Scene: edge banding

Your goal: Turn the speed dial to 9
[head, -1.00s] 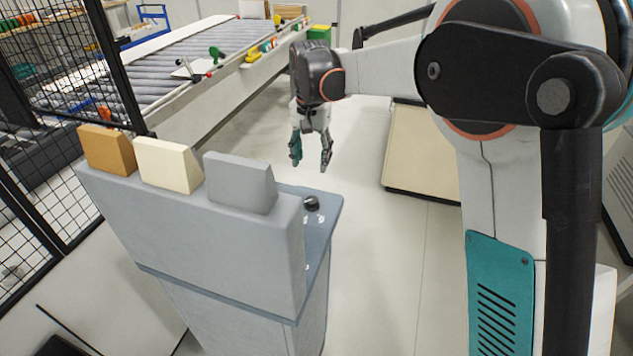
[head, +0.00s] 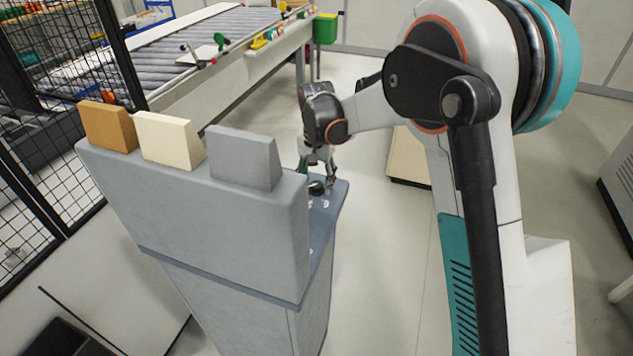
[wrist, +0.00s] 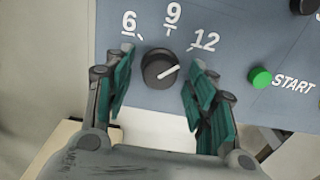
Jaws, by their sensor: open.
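The speed dial (wrist: 160,68) is a round black knob with a white pointer line, on a blue-grey panel (wrist: 225,60) in the wrist view. Its pointer aims up and right, toward the 12 mark. The white 9 (wrist: 173,14) is above the knob, with 6 at left and 12 at right. My gripper (wrist: 160,82) is open, one teal-padded finger on each side of the dial, with gaps visible. In the head view my gripper (head: 317,185) is low over the panel shelf, close around the dial (head: 316,188), which is partly hidden.
A green START button (wrist: 260,78) is right of the dial, and another black knob (wrist: 304,5) is at the top right. In the head view the console's tall grey back (head: 215,215) stands left of my gripper, with orange, cream and grey blocks on top.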

